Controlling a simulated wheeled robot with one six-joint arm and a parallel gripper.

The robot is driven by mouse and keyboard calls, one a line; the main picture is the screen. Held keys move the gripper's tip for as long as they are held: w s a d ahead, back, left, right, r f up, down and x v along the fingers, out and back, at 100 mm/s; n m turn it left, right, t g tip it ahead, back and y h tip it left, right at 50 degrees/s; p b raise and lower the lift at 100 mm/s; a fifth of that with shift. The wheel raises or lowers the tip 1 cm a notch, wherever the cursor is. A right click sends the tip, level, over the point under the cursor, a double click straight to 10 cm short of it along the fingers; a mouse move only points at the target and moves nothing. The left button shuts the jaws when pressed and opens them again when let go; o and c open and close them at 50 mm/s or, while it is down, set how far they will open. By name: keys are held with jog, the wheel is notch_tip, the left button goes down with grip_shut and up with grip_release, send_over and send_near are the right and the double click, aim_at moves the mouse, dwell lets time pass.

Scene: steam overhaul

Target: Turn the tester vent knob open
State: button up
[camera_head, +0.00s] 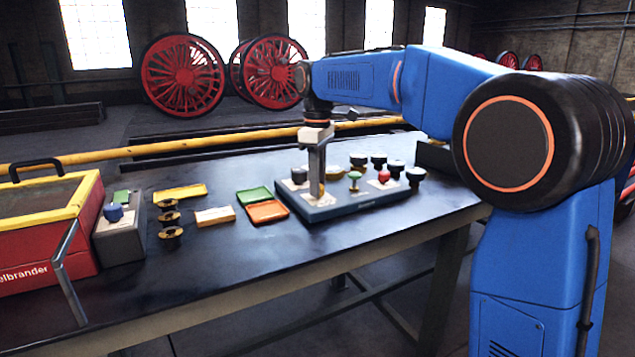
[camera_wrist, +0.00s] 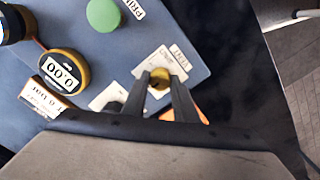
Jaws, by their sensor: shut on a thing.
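The tester is a blue-grey block (camera_head: 350,205) on the bench, with several knobs and small label cards on its top. My gripper (camera_head: 316,190) points straight down at its left end. In the wrist view the two fingers (camera_wrist: 160,84) are shut on the small brass-yellow vent knob (camera_wrist: 159,92), one on each side. A white card with the printed word VENT (camera_wrist: 178,57) lies beside the knob. The vent knob is hidden behind the fingers in the head view. Whether it stands open or closed I cannot tell.
A green knob (camera_wrist: 103,15) and a yellow-rimmed gauge reading 0.00 (camera_wrist: 65,70) are close by on the tester. Several black knobs stand behind. Green (camera_head: 254,195) and orange (camera_head: 267,212) trays lie left of the tester. A red toolbox (camera_head: 45,250) stands at far left. Front bench is clear.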

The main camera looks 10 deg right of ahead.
jog(key=shift+n, duration=0.4)
jog(key=o, duration=1.1)
jog(key=shift+c, duration=0.2)
notch_tip(320, 180, up, 17)
jog(key=shift+r, duration=0.2)
